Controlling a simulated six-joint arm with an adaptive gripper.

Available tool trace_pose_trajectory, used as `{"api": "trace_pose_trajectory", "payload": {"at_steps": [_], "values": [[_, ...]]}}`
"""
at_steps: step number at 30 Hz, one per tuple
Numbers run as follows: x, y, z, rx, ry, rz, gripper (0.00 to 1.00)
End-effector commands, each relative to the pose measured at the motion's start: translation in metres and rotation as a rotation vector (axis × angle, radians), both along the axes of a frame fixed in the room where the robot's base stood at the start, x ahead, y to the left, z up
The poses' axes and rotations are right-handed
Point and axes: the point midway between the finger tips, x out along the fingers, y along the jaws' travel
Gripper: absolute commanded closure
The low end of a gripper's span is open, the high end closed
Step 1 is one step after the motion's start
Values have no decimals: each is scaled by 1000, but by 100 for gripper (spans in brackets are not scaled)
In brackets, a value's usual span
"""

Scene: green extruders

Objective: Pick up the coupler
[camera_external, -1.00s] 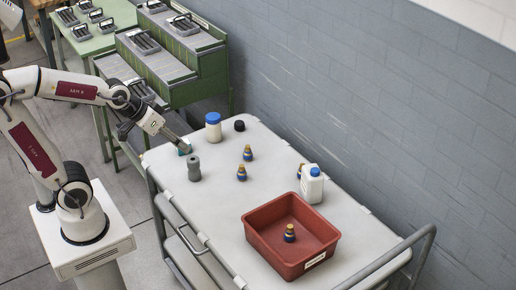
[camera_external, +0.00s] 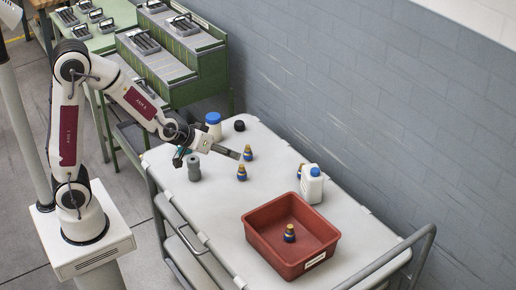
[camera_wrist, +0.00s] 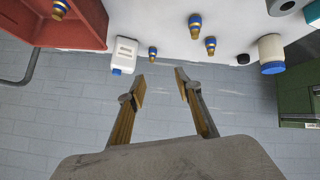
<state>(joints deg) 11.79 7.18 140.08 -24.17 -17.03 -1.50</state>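A grey hollow cylinder (camera_external: 194,168) that looks like a coupler stands near the cart's left edge; its open end shows at the top of the wrist view (camera_wrist: 284,5). Several small blue-and-brass fittings, which could also be couplers, stand on the cart: one (camera_external: 248,153) near my fingertips, one (camera_external: 241,173) in front of it, one behind the white jug. Another (camera_external: 289,233) is in the red bin (camera_external: 262,240). My gripper (camera_external: 236,154) is over the cart, tilted towards the wall. In the wrist view its fingers (camera_wrist: 160,84) are apart with nothing between them.
A blue-lidded jar (camera_external: 213,132) and a black cap (camera_external: 239,125) stand at the back. A white jug (camera_external: 311,189) stands to the right. A teal object (camera_external: 178,158) is partly hidden by my arm. The cart has raised rails.

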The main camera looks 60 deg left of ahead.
Motion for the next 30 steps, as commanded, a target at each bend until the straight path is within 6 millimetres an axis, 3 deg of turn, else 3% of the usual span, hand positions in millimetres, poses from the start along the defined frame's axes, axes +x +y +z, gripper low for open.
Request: {"api": "trace_pose_trajectory", "payload": {"at_steps": [15,30], "values": [[37,14,-68,80,-96,136,66],[42,39,-125,240,-210,238,66]]}}
